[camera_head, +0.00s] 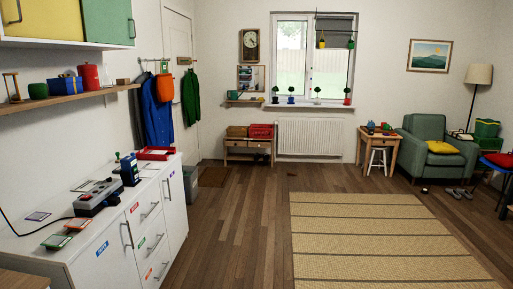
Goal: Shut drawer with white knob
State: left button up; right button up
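No drawer with a white knob can be made out in the head view. The white cabinet (95,255) at the left has several drawer fronts (148,243) with grey bar handles, and they look shut. A low wooden stand (248,144) by the far wall and a small wooden table (390,144) beside the armchair are too small in view to tell any knob. Neither of my grippers is in view.
A striped rug (375,240) covers the right floor. The wooden floor (235,225) between cabinet and rug is clear. A white stool (377,158) stands under the small table, next to the green armchair (432,150). A grey bin (190,184) stands past the cabinet.

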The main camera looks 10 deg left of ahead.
aim_at(252, 143)
jog(key=i+u, duration=0.2)
jog(key=i, duration=7.85)
jog(key=l, duration=0.15)
